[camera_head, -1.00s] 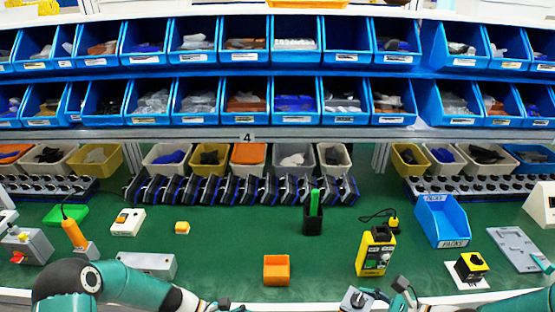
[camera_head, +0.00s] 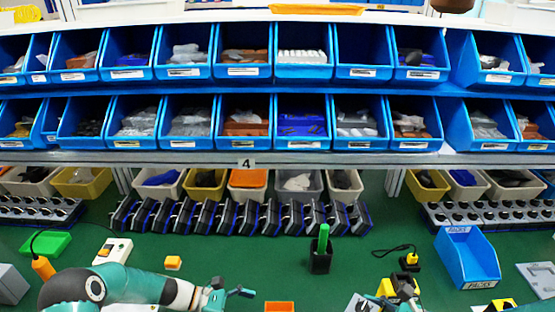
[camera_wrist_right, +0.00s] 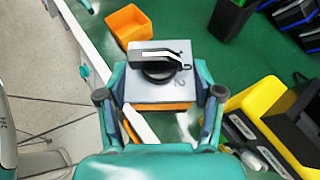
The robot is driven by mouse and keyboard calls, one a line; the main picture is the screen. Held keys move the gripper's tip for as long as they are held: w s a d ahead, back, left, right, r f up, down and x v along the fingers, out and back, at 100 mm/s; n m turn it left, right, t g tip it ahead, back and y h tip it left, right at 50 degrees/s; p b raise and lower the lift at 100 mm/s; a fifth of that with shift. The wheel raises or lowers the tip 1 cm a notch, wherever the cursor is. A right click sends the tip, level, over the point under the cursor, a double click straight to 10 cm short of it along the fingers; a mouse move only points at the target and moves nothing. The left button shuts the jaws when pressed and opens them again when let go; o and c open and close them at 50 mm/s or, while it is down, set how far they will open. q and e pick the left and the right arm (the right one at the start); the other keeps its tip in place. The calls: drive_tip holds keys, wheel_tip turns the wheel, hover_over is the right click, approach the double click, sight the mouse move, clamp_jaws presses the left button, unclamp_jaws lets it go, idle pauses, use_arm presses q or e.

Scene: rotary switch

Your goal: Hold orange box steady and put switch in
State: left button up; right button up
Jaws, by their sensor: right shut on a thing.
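The orange box (camera_head: 279,307) is at the bottom edge of the head view, mostly cut off. It also shows in the right wrist view (camera_wrist_right: 131,24), open-topped on the green mat. My right gripper (camera_wrist_right: 160,95) is shut on the switch (camera_wrist_right: 150,90), a grey square plate with a black knob and an orange edge below. The switch is apart from the box. In the head view, the switch (camera_head: 361,303) is low, right of the box. My left gripper (camera_head: 232,294) is left of the box, its fingers apart and empty.
A yellow tester (camera_head: 402,286) stands close to the right gripper and is partly hidden. A black holder with a green stick (camera_head: 321,252) stands behind the box. A blue bin (camera_head: 467,258) is at right. The mat between the holder and the box is clear.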

use_arm(q)
drive_tip(key=shift+d+f, duration=0.25)
drive_tip(key=shift+d, duration=0.4)
drive_tip(key=b+x, duration=0.1)
drive_tip(key=x, duration=0.3)
drive_tip(key=shift+a+f, duration=0.1)
drive_tip(key=shift+f, duration=0.05)
use_arm(e)
drive_tip(key=shift+w+a+f, duration=0.1)
drive_tip(key=shift+f, duration=0.5)
use_arm(q)
drive_tip(key=shift+b+x, duration=0.5)
drive_tip(key=shift+x, duration=0.4)
use_arm(e)
drive_tip(key=shift+f, duration=0.35)
use_arm(q)
drive_tip(key=shift+c, duration=0.4)
drive_tip(key=c, duration=0.9)
drive_tip(key=o, duration=1.1)
drive_tip(key=c, duration=1.1)
